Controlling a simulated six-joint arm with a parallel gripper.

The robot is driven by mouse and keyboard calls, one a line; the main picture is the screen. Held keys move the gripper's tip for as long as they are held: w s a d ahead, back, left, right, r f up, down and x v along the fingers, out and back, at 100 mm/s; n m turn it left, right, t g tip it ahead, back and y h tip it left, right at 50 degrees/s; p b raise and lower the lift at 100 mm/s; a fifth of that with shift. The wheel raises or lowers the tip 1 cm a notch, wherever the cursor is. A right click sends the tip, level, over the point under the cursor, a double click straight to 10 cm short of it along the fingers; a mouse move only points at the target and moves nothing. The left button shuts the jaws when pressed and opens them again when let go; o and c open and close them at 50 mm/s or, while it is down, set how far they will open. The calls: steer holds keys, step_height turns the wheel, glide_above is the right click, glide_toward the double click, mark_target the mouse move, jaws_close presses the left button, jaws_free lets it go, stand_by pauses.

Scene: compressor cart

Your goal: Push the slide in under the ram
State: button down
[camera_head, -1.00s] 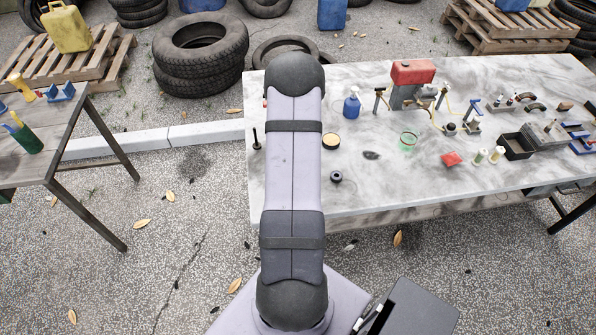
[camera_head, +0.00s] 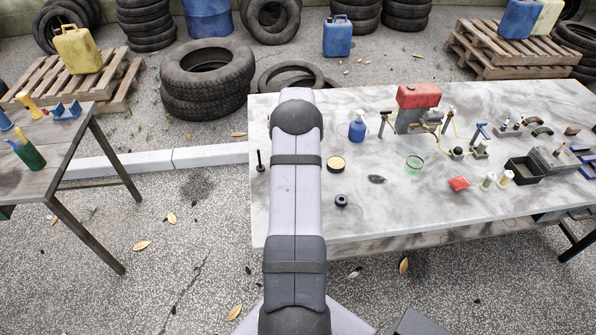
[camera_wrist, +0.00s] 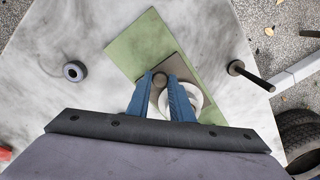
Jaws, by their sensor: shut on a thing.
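My gripper (camera_wrist: 160,80) shows in the wrist view, its two blue fingers closed on a small dark round knob (camera_wrist: 159,79). The knob sits over a brown-grey plate that looks like the slide (camera_wrist: 166,68). The slide lies on a flat green base (camera_wrist: 142,45) on the marble table. A pale round piece (camera_wrist: 194,98) shows beside and partly behind the right finger; I cannot tell whether it belongs to the ram. My wrist hides the nearer part of the base. In the head view my arm covers the gripper and the slide.
A black upright pin (camera_wrist: 250,77) stands right of the base; it also shows in the head view (camera_head: 261,158). A black ring (camera_wrist: 74,71) lies to the left.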

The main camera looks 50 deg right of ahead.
steer(key=c, duration=1.6)
jaws_free()
steer(key=shift+o, duration=0.2)
